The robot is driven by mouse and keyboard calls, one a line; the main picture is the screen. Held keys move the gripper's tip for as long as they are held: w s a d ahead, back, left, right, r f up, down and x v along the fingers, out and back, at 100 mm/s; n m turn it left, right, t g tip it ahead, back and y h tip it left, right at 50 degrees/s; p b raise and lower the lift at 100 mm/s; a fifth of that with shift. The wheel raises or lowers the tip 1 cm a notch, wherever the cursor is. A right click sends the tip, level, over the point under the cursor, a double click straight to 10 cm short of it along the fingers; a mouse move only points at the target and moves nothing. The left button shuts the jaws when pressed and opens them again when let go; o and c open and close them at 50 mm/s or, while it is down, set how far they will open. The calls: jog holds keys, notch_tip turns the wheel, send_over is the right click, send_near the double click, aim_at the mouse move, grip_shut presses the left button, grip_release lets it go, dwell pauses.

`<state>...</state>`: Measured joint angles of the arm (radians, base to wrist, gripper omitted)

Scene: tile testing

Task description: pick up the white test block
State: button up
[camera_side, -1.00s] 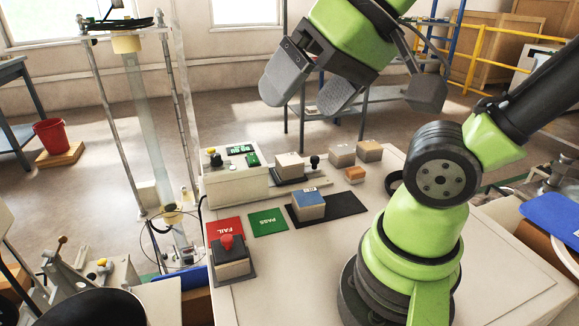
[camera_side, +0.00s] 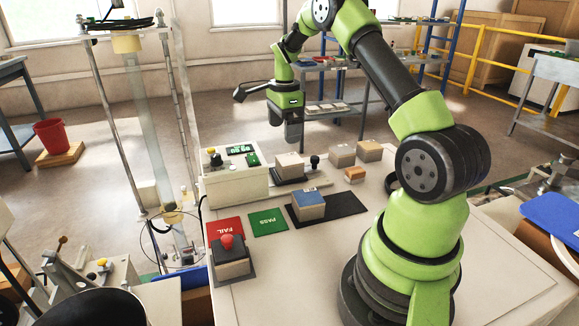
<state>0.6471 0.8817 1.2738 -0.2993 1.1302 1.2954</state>
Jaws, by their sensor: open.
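A block with a whitish top and a small dark label (camera_side: 289,166) sits on a dark plate at the back of the worktable, beside the tester; it looks like the white test block. My gripper (camera_side: 287,147) points down just above this block in the picture. Its jaws are open and nothing shows between them. The fingers are seen partly edge-on, so the exact gap to the block is hard to tell. A blue-topped block (camera_side: 309,206) stands on a black mat (camera_side: 345,204) nearer the camera.
Two beige blocks (camera_side: 342,155) (camera_side: 370,151) and a small orange block (camera_side: 354,175) stand to the right. A black-knobbed lever (camera_side: 315,161) rises close beside the white-topped block. Red FAIL (camera_side: 224,227) and green PASS (camera_side: 268,222) pads and a red button (camera_side: 228,241) lie in front.

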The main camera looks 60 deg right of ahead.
aim_at(290, 158)
jog(key=shift+m, duration=0.4)
jog(key=f, duration=0.4)
jog(key=d+f, duration=0.1)
jog(key=f, duration=0.1)
jog(key=shift+s, duration=0.25)
notch_tip(290, 158, down, 6)
jog(key=shift+s+d+r, duration=0.15)
jog(key=shift+r, duration=0.05)
jog(key=shift+c, duration=0.4)
jog(key=c, duration=1.2)
jog(key=shift+o, duration=0.2)
jog(key=shift+r, duration=0.15)
